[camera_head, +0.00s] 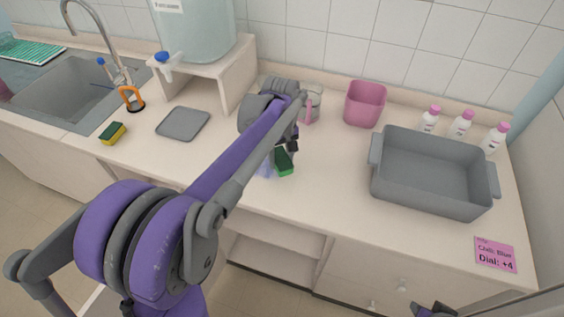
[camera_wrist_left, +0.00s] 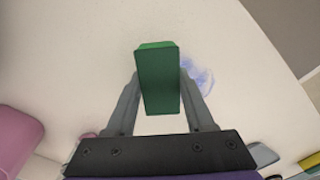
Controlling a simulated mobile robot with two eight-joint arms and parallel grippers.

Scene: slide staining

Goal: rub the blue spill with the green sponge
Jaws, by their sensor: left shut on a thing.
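The green sponge (camera_head: 284,162) is held over the counter near its front edge. My left gripper (camera_head: 288,147) is shut on it. In the left wrist view the sponge (camera_wrist_left: 158,82) sits between the two fingers. The blue spill (camera_head: 264,166) is a pale smear on the counter, just left of the sponge and partly hidden by my arm. In the left wrist view the spill (camera_wrist_left: 197,77) shows right beside the sponge, partly behind the finger. I cannot tell whether the sponge touches the counter. A small dark part of my right gripper (camera_head: 436,310) shows at the bottom edge.
A grey tub (camera_head: 435,200), a pink container (camera_head: 365,103) and several white bottles (camera_head: 460,124) stand on the right. A yellow-green sponge (camera_head: 112,133) and a grey mat (camera_head: 183,123) lie left, near the sink (camera_head: 70,92). A pink note (camera_head: 495,254) lies front right.

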